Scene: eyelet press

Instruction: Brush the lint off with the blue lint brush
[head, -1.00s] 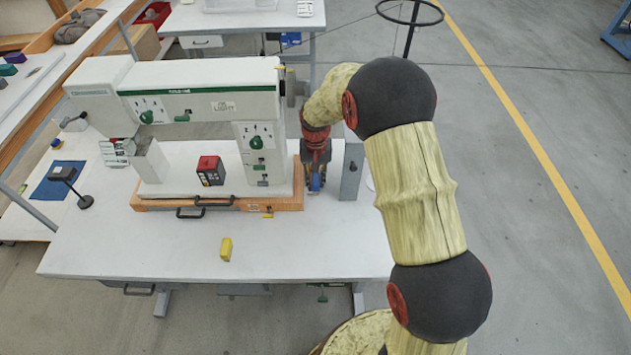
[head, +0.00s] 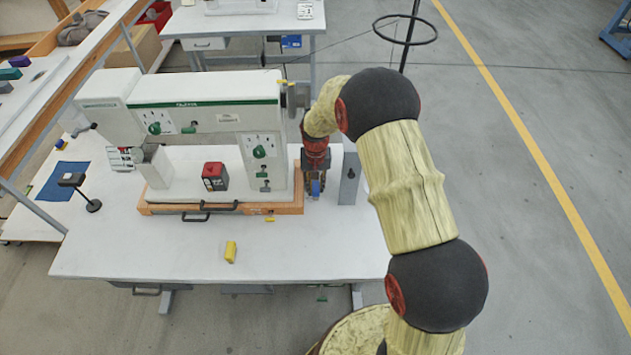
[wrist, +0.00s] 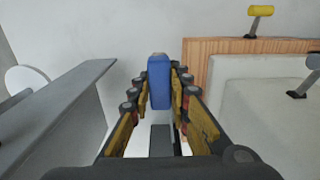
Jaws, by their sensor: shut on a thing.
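The blue lint brush (wrist: 159,82) is between the fingers of my gripper (wrist: 160,95) in the wrist view, with its blue end pointing away from the wrist. My gripper is shut on it. In the head view my gripper (head: 315,183) points down over the table, between the press base and a grey upright block, and a small blue part of the brush (head: 316,187) shows. The fingers hide the rest of the brush. I cannot tell whether the brush touches the table. I cannot make out any lint.
The white press (head: 205,103) stands on a wooden-edged base (head: 225,209) left of my gripper. The grey block (head: 349,178) is close on the right. A yellow object (head: 230,252) lies on the table (head: 130,255). The table's front right is clear.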

